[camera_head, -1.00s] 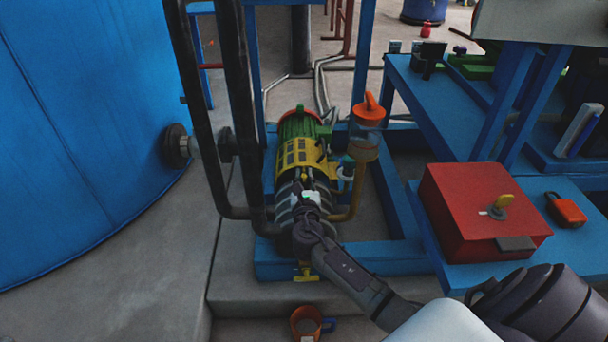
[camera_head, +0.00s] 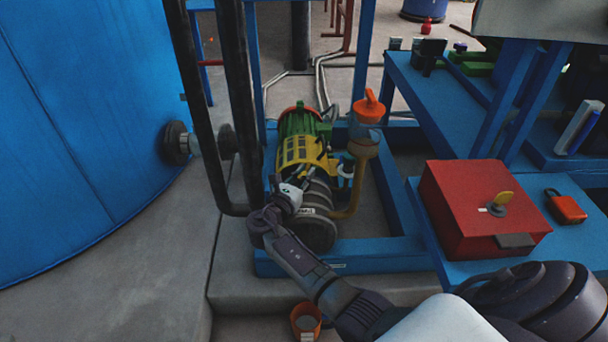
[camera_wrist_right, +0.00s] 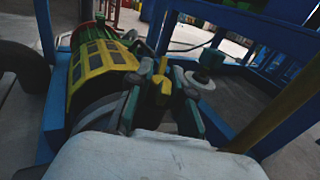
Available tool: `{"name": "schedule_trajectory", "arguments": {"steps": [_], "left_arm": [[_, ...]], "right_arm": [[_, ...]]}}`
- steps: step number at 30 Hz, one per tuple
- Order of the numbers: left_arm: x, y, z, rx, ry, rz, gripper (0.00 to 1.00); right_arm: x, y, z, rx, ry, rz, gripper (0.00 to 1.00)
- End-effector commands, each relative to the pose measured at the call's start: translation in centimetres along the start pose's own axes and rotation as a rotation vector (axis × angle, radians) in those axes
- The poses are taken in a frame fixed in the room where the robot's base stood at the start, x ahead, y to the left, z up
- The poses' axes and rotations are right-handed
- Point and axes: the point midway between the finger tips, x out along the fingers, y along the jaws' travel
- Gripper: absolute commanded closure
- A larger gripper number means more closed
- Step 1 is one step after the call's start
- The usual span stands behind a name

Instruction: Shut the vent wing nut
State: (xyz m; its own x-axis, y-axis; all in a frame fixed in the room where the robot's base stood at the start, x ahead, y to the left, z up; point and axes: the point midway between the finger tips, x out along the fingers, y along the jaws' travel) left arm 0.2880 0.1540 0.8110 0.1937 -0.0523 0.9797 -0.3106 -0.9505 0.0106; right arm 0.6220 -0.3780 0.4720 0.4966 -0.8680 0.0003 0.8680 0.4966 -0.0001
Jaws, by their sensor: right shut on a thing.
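The yellow vent wing nut (camera_wrist_right: 160,84) stands between the two fingers of my right gripper (camera_wrist_right: 162,95) in the right wrist view. The fingers are shut on it. In the head view my right gripper (camera_head: 309,172) is over the pump, beside its yellow and green body (camera_head: 302,150). The nut itself is hard to make out there, against the yellow casing and behind the fingers. How far the nut is turned cannot be told. My left gripper is not in view.
Dark vertical pipes (camera_head: 240,100) rise left of the pump. An orange-capped glass cup (camera_head: 368,108) on a brown pipe stands to its right. A red box (camera_head: 470,205) and an orange padlock (camera_head: 566,208) rest on the blue bench.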

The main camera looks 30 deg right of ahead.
Motion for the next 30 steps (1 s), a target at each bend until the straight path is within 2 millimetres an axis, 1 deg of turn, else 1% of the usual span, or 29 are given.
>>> {"name": "schedule_trajectory", "arguments": {"steps": [9, 10, 14, 24, 26, 30], "left_arm": [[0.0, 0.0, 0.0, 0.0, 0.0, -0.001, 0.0], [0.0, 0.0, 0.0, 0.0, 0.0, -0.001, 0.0], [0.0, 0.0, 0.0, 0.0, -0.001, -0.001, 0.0], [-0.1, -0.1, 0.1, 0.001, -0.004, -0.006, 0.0], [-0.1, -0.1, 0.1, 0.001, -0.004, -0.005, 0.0], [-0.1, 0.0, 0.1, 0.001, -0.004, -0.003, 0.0]], "right_arm": [[0.1, 0.0, 0.0, 0.0, 0.0, -0.001, 1.0], [0.1, 0.0, 0.0, 0.0, 0.0, -0.001, 0.77], [0.0, 0.0, 0.0, 0.0, 0.0, -0.001, 0.55], [0.0, 0.0, 0.2, 0.001, 0.0, 0.0, 0.54], [0.0, 0.0, 0.7, 0.002, -0.001, 0.0, 0.54], [0.0, 0.0, 2.9, 0.005, -0.002, 0.0, 0.54]]}}
